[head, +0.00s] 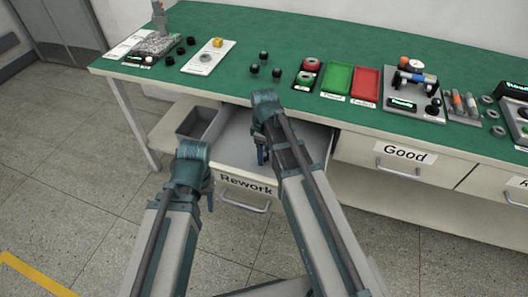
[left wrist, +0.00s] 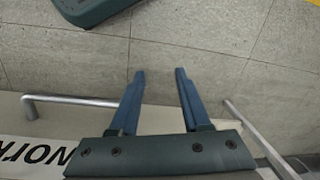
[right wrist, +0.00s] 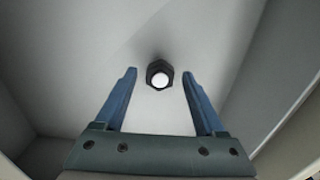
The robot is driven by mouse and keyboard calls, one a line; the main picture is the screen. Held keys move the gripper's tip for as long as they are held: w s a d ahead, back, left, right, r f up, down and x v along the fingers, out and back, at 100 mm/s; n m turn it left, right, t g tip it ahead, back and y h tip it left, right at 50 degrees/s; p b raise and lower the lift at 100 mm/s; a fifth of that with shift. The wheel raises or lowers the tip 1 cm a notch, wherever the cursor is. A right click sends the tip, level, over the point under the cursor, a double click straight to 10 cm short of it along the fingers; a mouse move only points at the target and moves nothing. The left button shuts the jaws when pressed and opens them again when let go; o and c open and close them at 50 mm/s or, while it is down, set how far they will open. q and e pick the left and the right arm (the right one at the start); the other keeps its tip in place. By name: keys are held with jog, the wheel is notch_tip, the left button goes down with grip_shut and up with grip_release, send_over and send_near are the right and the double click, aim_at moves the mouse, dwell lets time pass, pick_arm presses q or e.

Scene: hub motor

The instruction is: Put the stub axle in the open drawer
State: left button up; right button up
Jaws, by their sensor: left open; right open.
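The open drawer labelled Rework (head: 228,150) is pulled out from under the green-topped bench. In the right wrist view a dark hexagonal piece with a bright white round end, which looks like the stub axle (right wrist: 160,75), is seen end-on against the pale drawer interior (right wrist: 90,60). My right gripper (head: 262,156) is open over the drawer, with its fingers on either side of the piece and a gap to each. In the head view my right arm hides this piece. My left gripper (head: 209,198) is open and empty at the drawer's front left, above the floor.
The Rework drawer's handle (head: 246,204) is near my left gripper. Several black knobbed pieces (head: 263,56) stand on the bench (head: 235,83). A green tray (head: 336,78) and a red tray (head: 366,84) are further right. The Good drawer (head: 370,153) is closed. A grey bin (head: 197,122) sits left of the open drawer.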

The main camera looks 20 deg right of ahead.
notch_tip(320, 180, up, 10)
jog(key=p, duration=0.9)
jog(key=s+a+r+m+h+p, duration=0.1)
jog(key=s+a+r+m+p, duration=0.6)
jog(key=s, duration=0.7)
jog(key=a+r+p, duration=0.2)
jog(key=a, duration=0.1)
jog(key=shift+s+a+r, duration=0.25)
jog(key=shift+s+a, duration=0.05)
